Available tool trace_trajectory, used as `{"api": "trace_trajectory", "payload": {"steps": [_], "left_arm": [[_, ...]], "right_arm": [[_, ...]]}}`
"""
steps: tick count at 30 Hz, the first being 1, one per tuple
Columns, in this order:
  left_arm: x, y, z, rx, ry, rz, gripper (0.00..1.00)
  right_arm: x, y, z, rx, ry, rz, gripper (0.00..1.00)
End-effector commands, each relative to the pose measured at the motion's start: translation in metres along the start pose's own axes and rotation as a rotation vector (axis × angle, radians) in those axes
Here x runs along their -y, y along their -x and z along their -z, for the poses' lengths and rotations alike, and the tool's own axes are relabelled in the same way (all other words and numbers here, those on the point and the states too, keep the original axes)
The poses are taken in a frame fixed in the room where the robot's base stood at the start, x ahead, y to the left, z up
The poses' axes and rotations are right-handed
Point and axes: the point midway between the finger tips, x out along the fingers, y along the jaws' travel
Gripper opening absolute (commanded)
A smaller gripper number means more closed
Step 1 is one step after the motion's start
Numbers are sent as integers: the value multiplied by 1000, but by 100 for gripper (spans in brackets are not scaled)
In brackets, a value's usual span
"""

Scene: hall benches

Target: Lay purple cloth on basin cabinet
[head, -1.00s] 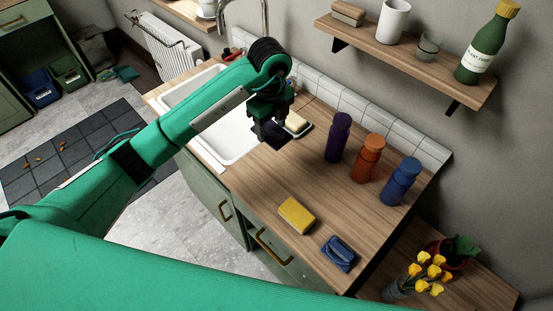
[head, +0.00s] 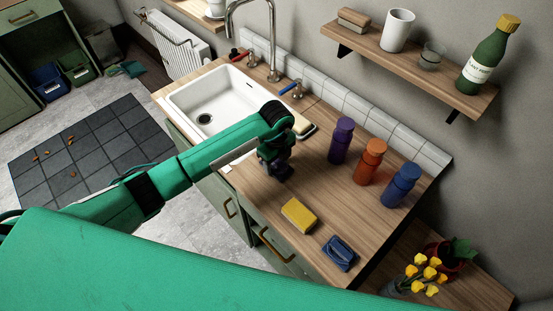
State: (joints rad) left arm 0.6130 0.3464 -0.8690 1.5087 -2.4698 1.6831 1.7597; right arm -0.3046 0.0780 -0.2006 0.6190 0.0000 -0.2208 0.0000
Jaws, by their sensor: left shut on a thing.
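My left gripper (head: 277,172) is low over the wooden top of the basin cabinet (head: 255,196), between the sink and the yellow sponge. It is shut on a small dark thing that looks like the purple cloth; the gripper hides most of it, so its shape and whether it touches the top cannot be told. No other purple cloth shows. My right gripper is not in view.
A yellow sponge (head: 299,215) and a folded blue cloth (head: 339,253) lie at the front. Purple (head: 341,141), orange (head: 369,162) and blue (head: 401,184) bottles stand behind. The white sink (head: 205,95) is at left. Bare wood lies between gripper and bottles.

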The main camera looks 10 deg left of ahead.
Motion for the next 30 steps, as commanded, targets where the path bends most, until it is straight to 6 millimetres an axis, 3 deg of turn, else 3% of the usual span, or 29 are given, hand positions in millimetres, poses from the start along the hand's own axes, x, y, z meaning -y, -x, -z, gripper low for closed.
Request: {"api": "trace_trajectory", "payload": {"steps": [8, 9, 12, 23, 30], "left_arm": [[0, -4, 0, 0, 0, 0, 30], [0, -3, 0, 0, 0, 0, 61], [0, -2, 0, 0, 0, 0, 77], [1, 3, 0, 0, 0, 2, 77], [2, 44, -1, 2, -1, 8, 77]], "right_arm": [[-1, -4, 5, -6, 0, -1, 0], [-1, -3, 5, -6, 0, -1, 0], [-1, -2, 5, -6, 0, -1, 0], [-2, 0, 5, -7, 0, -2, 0], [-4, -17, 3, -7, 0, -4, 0]]}}
